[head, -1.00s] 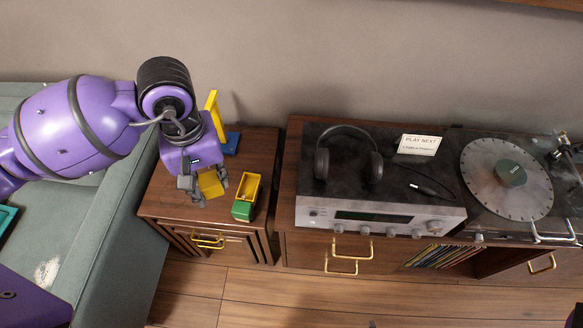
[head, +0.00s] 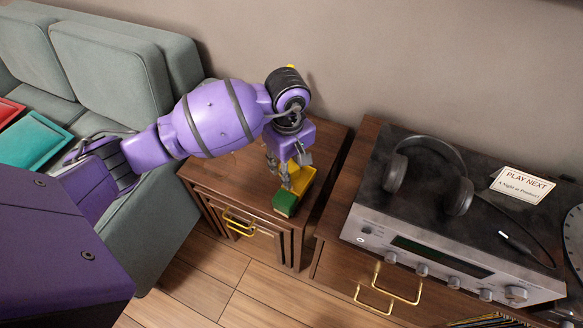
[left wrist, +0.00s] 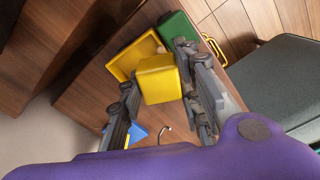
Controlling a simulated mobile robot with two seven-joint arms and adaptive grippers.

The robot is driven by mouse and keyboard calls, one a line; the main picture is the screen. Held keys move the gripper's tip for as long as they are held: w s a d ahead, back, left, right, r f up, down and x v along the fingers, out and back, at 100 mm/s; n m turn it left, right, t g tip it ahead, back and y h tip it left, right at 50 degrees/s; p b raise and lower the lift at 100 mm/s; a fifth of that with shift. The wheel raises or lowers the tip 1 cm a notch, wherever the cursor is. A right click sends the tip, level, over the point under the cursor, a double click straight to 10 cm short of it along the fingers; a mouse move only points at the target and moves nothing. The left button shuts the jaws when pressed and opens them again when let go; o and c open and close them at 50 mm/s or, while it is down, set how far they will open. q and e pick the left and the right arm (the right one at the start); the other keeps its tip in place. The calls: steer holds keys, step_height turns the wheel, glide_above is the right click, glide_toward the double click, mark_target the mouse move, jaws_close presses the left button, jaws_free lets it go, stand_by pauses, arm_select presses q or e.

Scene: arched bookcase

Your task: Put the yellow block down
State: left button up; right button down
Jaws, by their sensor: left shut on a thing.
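The yellow block (left wrist: 160,82) is between the fingers of my left gripper (left wrist: 157,74), which is shut on it. In the head view the left gripper (head: 284,176) points down at the toy truck, and the block cannot be told apart from the truck's yellow bed (head: 304,178). The truck has a green cab (head: 285,203) and stands on the wooden side table (head: 333,148). In the left wrist view the block overlaps the edge of the open yellow bed (left wrist: 121,65); whether it touches the bed is unclear. The green cab (left wrist: 180,36) is beside it. My right gripper is out of view.
A blue piece (left wrist: 138,133) lies on the table. The green-grey sofa (head: 157,240) is left of the table, with teal (head: 35,143) and red (head: 8,110) trays on it. To the right, a cabinet holds a stereo receiver (head: 430,250) and headphones (head: 428,175).

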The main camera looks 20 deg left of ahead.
arm_select(q)
glide_above(299, 184)
step_height(299, 184, down, 4)
steer(key=shift+w+f, duration=0.15)
steer(key=shift+f, duration=0.1)
steer(key=f+b, duration=0.1)
steer(key=f, duration=0.2)
steer(key=shift+s, duration=0.2)
jaws_close()
steer(key=shift+s+f, duration=0.25)
steer(key=shift+s, duration=0.05)
steer(key=o, duration=0.9)
jaws_free()
steer(key=shift+f, duration=0.1)
steer(key=shift+w+f, duration=0.15)
steer(key=shift+w, duration=0.1)
steer(key=shift+w, duration=0.15)
steer(key=shift+r, duration=0.35)
step_height(299, 184, up, 12)
steer(key=shift+w+r+p, duration=0.1)
steer(key=shift+w+p, duration=0.05)
steer(key=shift+p, duration=0.45)
